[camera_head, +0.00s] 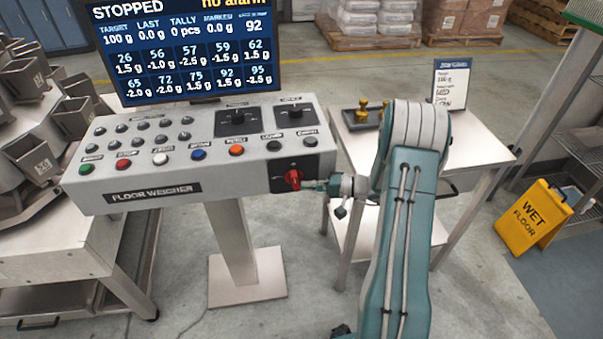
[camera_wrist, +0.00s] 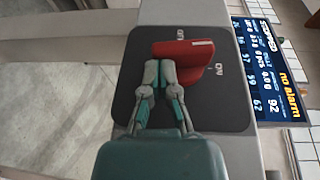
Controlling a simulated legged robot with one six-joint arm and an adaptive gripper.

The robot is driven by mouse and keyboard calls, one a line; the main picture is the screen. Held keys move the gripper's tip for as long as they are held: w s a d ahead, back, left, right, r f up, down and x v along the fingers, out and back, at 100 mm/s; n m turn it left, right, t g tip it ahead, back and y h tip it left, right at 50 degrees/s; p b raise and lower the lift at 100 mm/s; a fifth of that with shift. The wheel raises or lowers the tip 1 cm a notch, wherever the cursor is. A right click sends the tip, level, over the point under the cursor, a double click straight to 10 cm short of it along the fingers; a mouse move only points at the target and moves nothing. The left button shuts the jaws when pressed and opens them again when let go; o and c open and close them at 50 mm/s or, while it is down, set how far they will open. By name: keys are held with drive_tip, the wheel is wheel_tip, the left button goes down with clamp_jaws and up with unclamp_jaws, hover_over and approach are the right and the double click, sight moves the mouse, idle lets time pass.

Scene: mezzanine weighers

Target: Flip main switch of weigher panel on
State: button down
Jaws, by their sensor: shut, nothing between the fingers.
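The main switch is a red rotary handle (camera_head: 293,178) on a black square plate (camera_head: 283,166) at the right end of the weigher panel's front face (camera_head: 222,180). In the wrist view the red handle (camera_wrist: 190,54) has its free end toward the right of the picture, just above the ON mark (camera_wrist: 217,70). My gripper (camera_head: 316,185) reaches in from the right in the head view. In the wrist view my gripper (camera_wrist: 159,72) is shut and empty, its fingertips against or very close to the handle's lower left side. Contact cannot be told for certain.
The screen (camera_head: 185,50) above the panel reads STOPPED and no alarm. Coloured buttons and two black selector knobs (camera_head: 238,117) lie on the sloped top. A steel table (camera_head: 470,150) with brass weights stands right, behind my arm. A yellow wet-floor sign (camera_head: 535,217) stands farther right.

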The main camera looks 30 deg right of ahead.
idle(0.8)
drive_tip(key=w+d+v, duration=0.1)
drive_tip(key=v, duration=1.3)
drive_tip(key=s+a+r+n+g+h, duration=0.2)
drive_tip(key=a+r+g, duration=0.2)
drive_tip(key=a+r, duration=0.3)
drive_tip(key=s+a+r+n+g+h, duration=0.25)
drive_tip(key=a+r+g, duration=0.2)
drive_tip(key=a, duration=0.55)
drive_tip(key=s+a+r+n+t+h, duration=0.1)
drive_tip(key=s+a+r+t+h, duration=0.1)
drive_tip(key=s+a+r+h, duration=0.2)
drive_tip(key=s+a+r+t+h, duration=0.3)
drive_tip(key=s+r+h, duration=0.2)
drive_tip(key=s, duration=0.5)
drive_tip(key=shift+s+a+n+h, duration=0.35)
drive_tip(key=shift+a, duration=0.05)
